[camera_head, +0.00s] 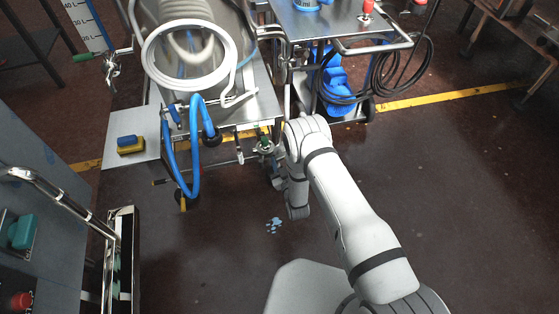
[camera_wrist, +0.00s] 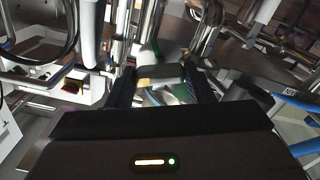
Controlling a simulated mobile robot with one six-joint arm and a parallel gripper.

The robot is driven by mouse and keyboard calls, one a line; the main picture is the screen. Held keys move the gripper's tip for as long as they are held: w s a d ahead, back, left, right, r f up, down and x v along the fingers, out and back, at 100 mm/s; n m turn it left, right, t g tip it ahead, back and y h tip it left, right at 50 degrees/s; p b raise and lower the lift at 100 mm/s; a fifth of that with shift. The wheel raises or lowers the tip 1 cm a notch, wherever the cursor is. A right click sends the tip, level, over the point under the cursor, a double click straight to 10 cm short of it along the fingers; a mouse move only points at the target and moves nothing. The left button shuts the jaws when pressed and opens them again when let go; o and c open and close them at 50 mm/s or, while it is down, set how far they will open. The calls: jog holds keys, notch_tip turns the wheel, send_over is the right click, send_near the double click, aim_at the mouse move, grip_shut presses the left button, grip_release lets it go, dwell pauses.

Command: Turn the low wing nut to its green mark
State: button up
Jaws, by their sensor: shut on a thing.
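My gripper (camera_wrist: 160,76) is at the low metal fittings under the front of the steel cart. In the wrist view its two dark fingers stand apart, shut on a pale metal piece between them, which looks like the wing nut (camera_wrist: 165,72). A small yellow patch shows at the left of this piece. Green (camera_wrist: 181,92) shows just below it and a dark green strip just above; I cannot tell which is the mark. In the head view, my wrist hides most of the grip, and a small green and metal fitting (camera_head: 265,146) shows to its left.
The steel cart (camera_head: 235,108) carries a coiled white hose (camera_head: 150,48). A blue hose (camera_head: 168,165) hangs left of the fitting. A second cart (camera_head: 330,22) with black cable stands to the right.

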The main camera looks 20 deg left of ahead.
jog(key=m+b, duration=0.2)
jog(key=m, duration=0.1)
jog(key=shift+s+a+f, duration=0.15)
jog(key=m+b, duration=0.2)
jog(key=m, duration=0.2)
jog(key=shift+m, duration=0.4)
jog(key=m+b, duration=0.1)
jog(key=m, duration=0.2)
jog(key=shift+m+b, duration=0.3)
jog(key=shift+b, duration=0.1)
jog(key=shift+m+b, duration=0.85)
jog(key=shift+m, duration=1.15)
jog(key=o, duration=1)
jog(key=p+v, duration=0.1)
jog(key=v, duration=0.7)
